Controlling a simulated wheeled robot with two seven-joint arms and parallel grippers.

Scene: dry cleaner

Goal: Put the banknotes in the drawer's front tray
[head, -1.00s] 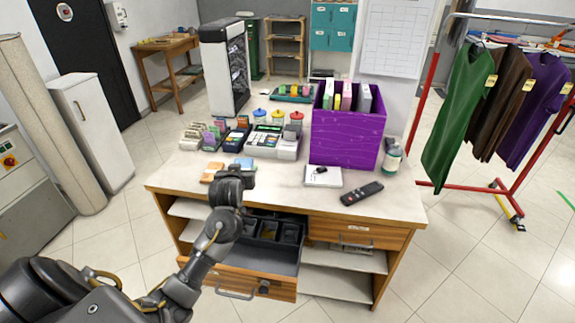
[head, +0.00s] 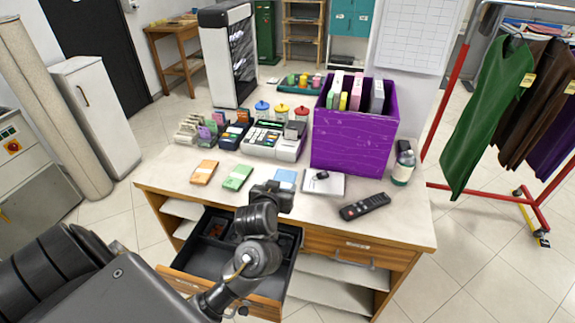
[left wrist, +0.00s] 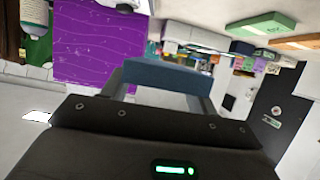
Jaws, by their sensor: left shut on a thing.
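The blue banknotes (head: 285,177) are at the front edge of the counter, by the fingers of my left gripper (head: 274,190). In the left wrist view the blue bundle (left wrist: 165,75) sits between the two fingers, which are shut on it. The green banknotes (head: 237,177) and orange banknotes (head: 204,172) lie on the counter to the left; the green bundle also shows in the left wrist view (left wrist: 262,23). The drawer (head: 180,280) is open below, with a wide bare front tray (head: 205,258) and dark compartments behind. My left arm hides its right part. My right gripper is not in view.
A purple box (head: 350,140) with folders stands at the back right. A card terminal and cash register (head: 270,140) stand behind the banknotes. A white pad (head: 323,184), a black remote (head: 365,206) and a bottle (head: 403,166) are to the right.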

